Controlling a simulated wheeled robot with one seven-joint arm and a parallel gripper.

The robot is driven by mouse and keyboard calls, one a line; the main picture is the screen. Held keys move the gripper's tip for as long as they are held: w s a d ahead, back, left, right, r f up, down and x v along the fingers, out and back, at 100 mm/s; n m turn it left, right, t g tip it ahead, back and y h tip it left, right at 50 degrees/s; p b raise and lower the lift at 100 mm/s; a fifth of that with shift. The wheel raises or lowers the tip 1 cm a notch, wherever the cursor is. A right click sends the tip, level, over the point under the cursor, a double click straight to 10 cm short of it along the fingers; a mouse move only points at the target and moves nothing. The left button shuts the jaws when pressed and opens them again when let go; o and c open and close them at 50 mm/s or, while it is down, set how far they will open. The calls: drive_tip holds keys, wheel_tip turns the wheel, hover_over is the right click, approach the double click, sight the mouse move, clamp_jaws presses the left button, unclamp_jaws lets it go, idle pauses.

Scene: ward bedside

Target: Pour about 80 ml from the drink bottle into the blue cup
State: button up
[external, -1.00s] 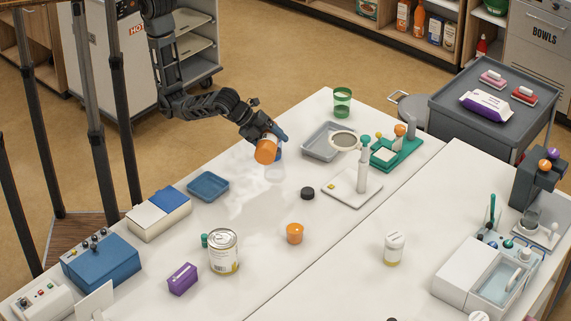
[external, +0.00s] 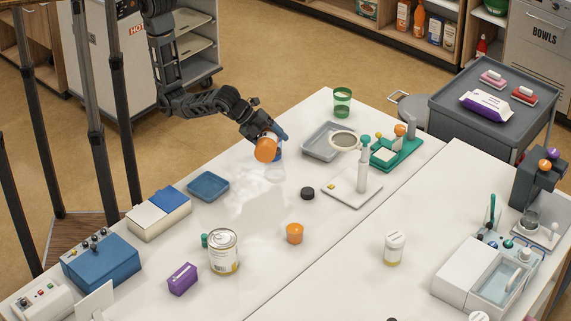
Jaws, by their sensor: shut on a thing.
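My gripper (external: 266,134) is shut on the drink bottle (external: 265,150), which shows as an orange body above the table's far left part. The bottle looks tilted; its mouth is not clear. Some blue shows right behind the bottle, and I cannot tell whether it is the blue cup or part of the gripper. A pale, clear shape (external: 275,172) shows just below the bottle, too faint to name. I cannot make out any liquid stream or a level in the cup.
A black cap-like disc (external: 307,193) lies right of the bottle.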

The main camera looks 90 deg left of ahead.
drive_tip(key=shift+d+r, duration=0.15)
drive_tip(key=shift+r, duration=0.05)
idle(0.8)
drive_tip(key=f+b, duration=0.1)
drive_tip(key=f+m+y+b, duration=0.1)
drive_tip(key=b, duration=0.1)
drive_tip(key=shift+s+d+f+y, duration=0.1)
drive_tip(key=shift+d+f+y, duration=0.2)
drive_tip(key=shift+f, duration=0.05)
drive_tip(key=shift+f+t+y+b, duration=0.2)
drive_tip(key=shift+t+y+b, duration=0.15)
drive_tip(key=shift+b, duration=0.25)
drive_tip(key=shift+r+m+y, duration=0.2)
drive_tip(key=shift+m+y, duration=0.05)
drive_tip(key=shift+m, duration=0.05)
drive_tip(key=shift+d+f+y+b, duration=0.1)
drive_tip(key=shift+f+y+b, duration=0.1)
drive_tip(key=shift+y+b, duration=0.15)
drive_tip(key=shift+r+p, duration=0.15)
drive_tip(key=shift+p, duration=0.2)
idle(0.4)
